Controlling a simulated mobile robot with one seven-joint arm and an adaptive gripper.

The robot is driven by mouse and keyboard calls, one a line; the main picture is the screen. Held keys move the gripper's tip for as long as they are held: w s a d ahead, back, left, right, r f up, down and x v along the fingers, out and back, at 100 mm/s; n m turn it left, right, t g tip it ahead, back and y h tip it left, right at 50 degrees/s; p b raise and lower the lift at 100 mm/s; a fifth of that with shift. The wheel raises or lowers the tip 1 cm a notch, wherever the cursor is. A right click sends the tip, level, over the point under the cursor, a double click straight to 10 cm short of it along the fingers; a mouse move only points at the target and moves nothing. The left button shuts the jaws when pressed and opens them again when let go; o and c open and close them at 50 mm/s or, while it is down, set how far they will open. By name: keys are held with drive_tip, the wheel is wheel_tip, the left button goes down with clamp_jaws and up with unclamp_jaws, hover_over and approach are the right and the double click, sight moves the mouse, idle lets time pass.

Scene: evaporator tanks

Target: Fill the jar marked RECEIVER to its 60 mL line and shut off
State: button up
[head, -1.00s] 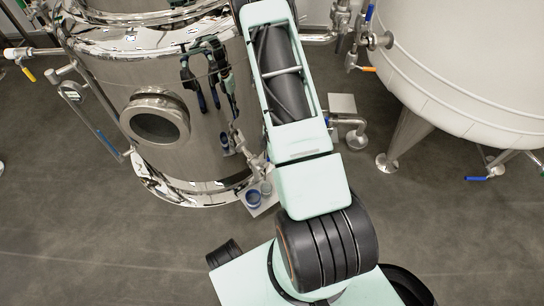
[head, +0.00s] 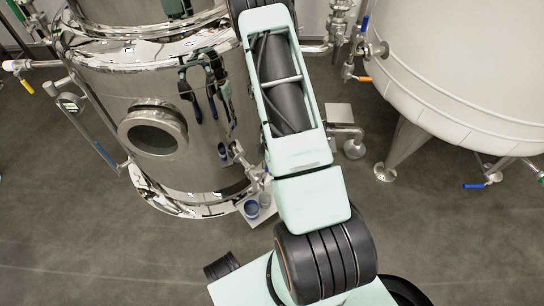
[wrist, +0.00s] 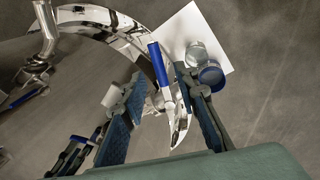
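My gripper (wrist: 159,76) is open, its two dark fingers with blue pads standing apart in the wrist view. A blue-handled valve lever (wrist: 158,64) lies in the gap between the fingers in that view; I cannot tell whether it touches them. Two small jars stand on a white plate (wrist: 186,28): a pale one (wrist: 195,53) and one with a blue rim (wrist: 211,76), close to the right fingertip in view. In the head view the blue jar (head: 251,208) and the pale jar (head: 265,199) stand below the steel tank's outlet. No RECEIVER mark or fill level is readable.
The polished steel tank (head: 190,165) with a round porthole (head: 153,130) stands left and mirrors dark gripper shapes. A large white tank (head: 460,80) stands right, with pipes (head: 345,130) between. Open grey floor (head: 90,240) lies in front.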

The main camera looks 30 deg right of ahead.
wheel_tip(320, 180, up, 10)
drive_tip(key=s, duration=0.2)
drive_tip(key=shift+a, duration=0.3)
idle(6.7)
